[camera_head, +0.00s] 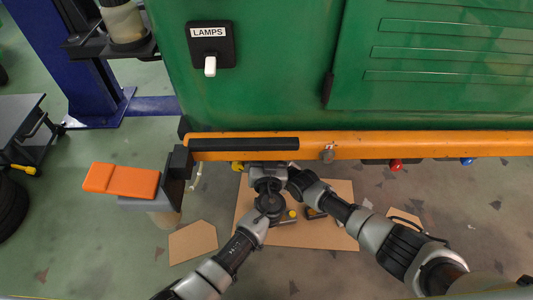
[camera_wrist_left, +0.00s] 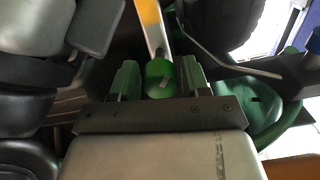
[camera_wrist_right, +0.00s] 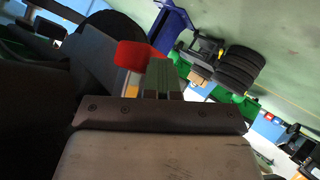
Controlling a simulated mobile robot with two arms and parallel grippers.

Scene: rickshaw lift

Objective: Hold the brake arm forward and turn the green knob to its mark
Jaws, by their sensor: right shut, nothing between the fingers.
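In the left wrist view, a green knob (camera_wrist_left: 159,78) with a small pale mark sits on the end of a pale rod. The open green fingers of my left gripper (camera_wrist_left: 160,82) stand on either side of it, with visible gaps. In the right wrist view, the fingers of my right gripper (camera_wrist_right: 164,78) are together, with nothing between them. A red-ended arm with a yellow and white shaft, perhaps the brake arm (camera_wrist_right: 138,55), is just left of those fingers; contact is unclear. In the head view, my arms meet beneath the orange beam, where the knob is hidden.
The orange beam (camera_head: 420,145) runs below the green body (camera_head: 280,70), with a lamps switch (camera_head: 210,45) above. A red knob (camera_head: 396,165) and a blue knob (camera_head: 467,161) hang farther right. An orange pad (camera_head: 120,180) sticks out at left. Cardboard lies on the floor.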

